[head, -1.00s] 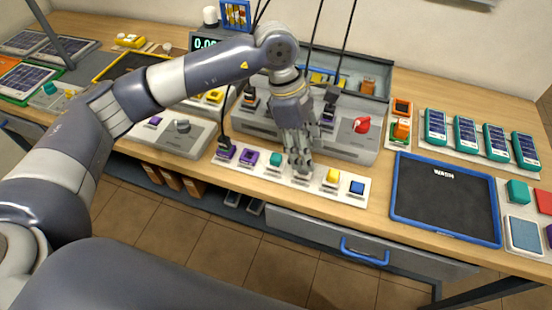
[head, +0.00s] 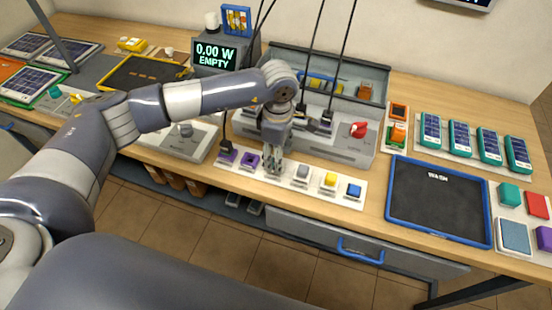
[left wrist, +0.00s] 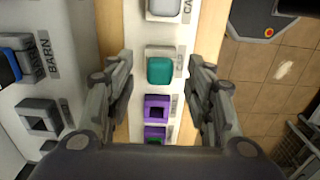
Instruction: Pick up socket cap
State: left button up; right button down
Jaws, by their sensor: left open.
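A white strip (head: 314,189) along the bench front holds a row of small coloured caps. My left gripper (head: 272,170) points down over it, open and empty. In the left wrist view a teal cap (left wrist: 160,71) lies between the spread fingers of my left gripper (left wrist: 161,66), apart from both. In the head view the gripper mostly hides this cap. Two purple pieces with square openings (left wrist: 157,108) sit nearer the wrist. A grey cap (head: 303,172), a yellow cap (head: 329,180) and a blue cap (head: 353,189) sit to the right. I cannot tell which is called the socket cap.
A grey console with a red knob (head: 358,129) and hanging black cables stands close behind the strip. A blue-rimmed black mat (head: 440,205) lies to the right. A display reading 0.00 W EMPTY (head: 215,56) stands behind my arm. The bench edge runs just in front of the strip.

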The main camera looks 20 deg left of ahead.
pick_arm(q)
jog(key=shift+f, duration=0.95)
jog(key=shift+c, duration=0.3)
jog(key=c, duration=0.9)
jog(key=shift+o, duration=0.2)
jog(key=shift+r, duration=0.1)
